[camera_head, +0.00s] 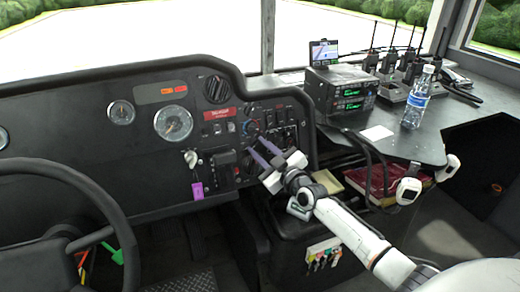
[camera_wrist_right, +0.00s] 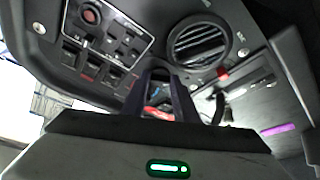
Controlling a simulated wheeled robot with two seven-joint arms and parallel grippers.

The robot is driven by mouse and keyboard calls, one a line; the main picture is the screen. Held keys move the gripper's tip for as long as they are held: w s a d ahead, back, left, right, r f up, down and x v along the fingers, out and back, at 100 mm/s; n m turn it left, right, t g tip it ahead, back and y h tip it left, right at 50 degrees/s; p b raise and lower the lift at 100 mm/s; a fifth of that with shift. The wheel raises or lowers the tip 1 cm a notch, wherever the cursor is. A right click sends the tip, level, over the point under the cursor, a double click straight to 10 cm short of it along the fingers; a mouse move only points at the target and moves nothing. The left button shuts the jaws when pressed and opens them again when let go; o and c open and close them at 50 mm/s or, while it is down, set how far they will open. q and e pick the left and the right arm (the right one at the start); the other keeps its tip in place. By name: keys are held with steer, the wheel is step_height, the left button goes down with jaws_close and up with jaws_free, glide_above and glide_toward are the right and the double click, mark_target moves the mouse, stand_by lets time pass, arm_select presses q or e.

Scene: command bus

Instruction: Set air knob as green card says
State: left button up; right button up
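My right gripper (camera_head: 262,152) is at the centre dashboard panel. Its two purple-grey fingers point at the panel with a gap between them. In the right wrist view the fingers (camera_wrist_right: 160,88) stand apart, with a red and blue marked dial (camera_wrist_right: 157,93) partly visible between them. Whether they touch a knob is hidden. A knob with red and blue marks (camera_head: 251,127) shows just above the fingers in the head view. I cannot make out a green card. My left gripper is not in view.
A round air vent (camera_wrist_right: 199,42) and a switch panel (camera_wrist_right: 103,40) are close to the fingers. A radio set (camera_head: 341,91), a water bottle (camera_head: 417,98) and a white card (camera_head: 377,133) are on the right counter. The steering wheel (camera_head: 112,205) is at the left.

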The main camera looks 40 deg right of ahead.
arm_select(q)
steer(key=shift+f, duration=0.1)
arm_select(e)
steer(key=c, duration=0.5)
